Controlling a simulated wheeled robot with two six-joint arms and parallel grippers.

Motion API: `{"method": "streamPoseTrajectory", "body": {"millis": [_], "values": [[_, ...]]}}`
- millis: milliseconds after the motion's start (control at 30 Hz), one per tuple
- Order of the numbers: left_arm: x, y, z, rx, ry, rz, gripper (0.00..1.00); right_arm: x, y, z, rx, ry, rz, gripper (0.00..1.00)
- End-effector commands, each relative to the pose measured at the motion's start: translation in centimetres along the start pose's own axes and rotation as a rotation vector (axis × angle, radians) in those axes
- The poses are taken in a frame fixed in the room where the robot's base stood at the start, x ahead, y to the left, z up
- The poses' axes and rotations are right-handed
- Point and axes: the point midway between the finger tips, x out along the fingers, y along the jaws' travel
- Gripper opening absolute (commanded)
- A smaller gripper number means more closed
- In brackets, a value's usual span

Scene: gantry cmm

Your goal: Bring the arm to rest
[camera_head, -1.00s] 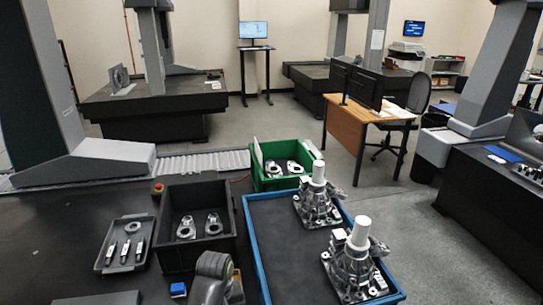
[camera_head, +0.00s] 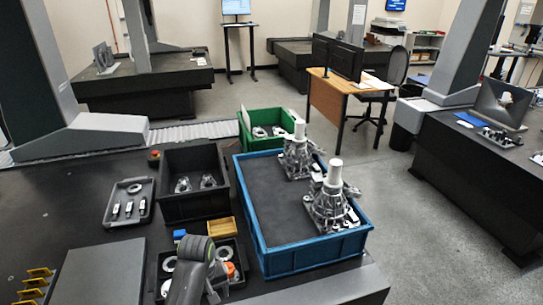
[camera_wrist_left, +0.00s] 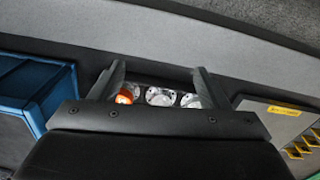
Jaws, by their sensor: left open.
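Beyond the fingers, a tray with an orange-topped part (camera_wrist_left: 127,94) and round metal parts (camera_wrist_left: 160,96) shows, apart from the gripper as far as I can tell. My right gripper is in neither view.
A blue crate (camera_head: 310,250) with two metal housings stands right of the arm. A black bin (camera_head: 195,210), a green crate (camera_head: 262,145), a grey tray (camera_head: 112,215), a yellow box (camera_head: 222,227) and a grey plate (camera_head: 98,275) are nearby. The table's left side is mostly clear.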

Motion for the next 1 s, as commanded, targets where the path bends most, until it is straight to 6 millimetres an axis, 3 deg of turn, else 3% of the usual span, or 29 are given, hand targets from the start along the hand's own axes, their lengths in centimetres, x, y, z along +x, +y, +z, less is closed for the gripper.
{"method": "streamPoseTrajectory", "body": {"millis": [367,467,600,800,1000], "values": [[1.9,-5.7,3.0,0.033,0.060,0.015,0.69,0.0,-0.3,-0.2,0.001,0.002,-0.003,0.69],[2.3,-7.9,4.4,0.051,0.087,0.015,0.69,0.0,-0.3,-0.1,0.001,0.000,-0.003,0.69],[2.5,-12.4,7.5,0.096,0.140,0.005,0.69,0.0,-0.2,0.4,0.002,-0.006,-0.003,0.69],[0.8,-18.1,12.6,0.189,0.227,-0.026,0.69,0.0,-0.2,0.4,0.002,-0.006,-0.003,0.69],[-1.3,-21.1,15.9,0.264,0.280,-0.052,0.69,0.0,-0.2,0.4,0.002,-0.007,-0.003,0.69]]}}
